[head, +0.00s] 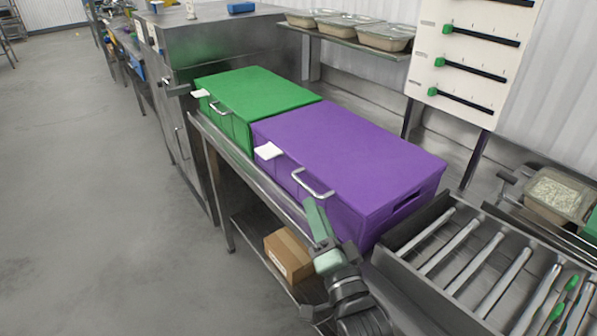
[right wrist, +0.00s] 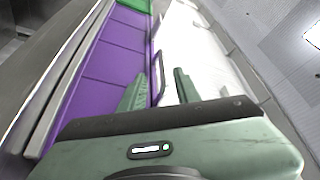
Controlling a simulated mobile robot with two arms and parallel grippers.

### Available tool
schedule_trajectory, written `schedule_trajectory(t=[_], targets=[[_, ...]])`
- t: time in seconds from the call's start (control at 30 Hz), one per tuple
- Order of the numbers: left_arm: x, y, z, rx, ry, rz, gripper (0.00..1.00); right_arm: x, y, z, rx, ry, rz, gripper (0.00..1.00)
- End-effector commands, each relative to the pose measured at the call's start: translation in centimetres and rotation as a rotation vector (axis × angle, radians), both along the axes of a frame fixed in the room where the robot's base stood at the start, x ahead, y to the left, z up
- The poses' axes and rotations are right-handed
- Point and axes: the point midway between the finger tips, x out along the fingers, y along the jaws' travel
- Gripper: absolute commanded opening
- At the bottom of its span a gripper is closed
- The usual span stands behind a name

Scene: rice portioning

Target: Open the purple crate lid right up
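The purple crate (head: 270,155) stands on the steel bench with its purple lid (head: 350,145) lying flat and closed. A metal handle (head: 312,186) sits at the lid's front edge, with a white tab to its left. My right gripper (head: 314,208) is just below and in front of this handle. In the right wrist view its two fingers (right wrist: 160,88) are apart, with the metal handle (right wrist: 159,72) showing between them in the picture. I cannot tell whether either finger touches it. The crate's purple front (right wrist: 95,85) fills the left there. My left gripper is not in view.
A closed green crate (head: 258,92) stands directly beyond the purple one. A roller conveyor (head: 450,240) lies to the right, close to my right arm. A cardboard box (head: 290,255) sits on the lower shelf. Filled trays (head: 385,36) rest on a shelf behind.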

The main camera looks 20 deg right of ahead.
Motion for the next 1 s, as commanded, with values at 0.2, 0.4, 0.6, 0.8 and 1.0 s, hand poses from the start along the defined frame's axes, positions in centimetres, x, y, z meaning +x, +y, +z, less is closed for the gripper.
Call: schedule_trajectory(t=[0.2, 0.4, 0.6, 0.8, 1.0], targets=[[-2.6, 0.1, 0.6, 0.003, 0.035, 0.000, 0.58, 2.7, 0.0, 1.0, -0.001, -0.004, 0.000, 0.33], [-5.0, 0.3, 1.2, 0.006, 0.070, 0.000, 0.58, 5.8, 0.1, 1.5, -0.002, -0.002, 0.000, 0.33], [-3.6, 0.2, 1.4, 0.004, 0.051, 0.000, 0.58, 7.3, 0.1, 1.6, 0.000, 0.000, 0.000, 0.33], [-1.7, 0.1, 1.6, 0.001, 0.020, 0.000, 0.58, 7.5, 0.1, 1.6, 0.000, 0.000, 0.000, 0.33], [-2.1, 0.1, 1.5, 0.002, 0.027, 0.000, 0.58, 7.5, 0.1, 1.6, -0.001, 0.000, 0.000, 0.00]])
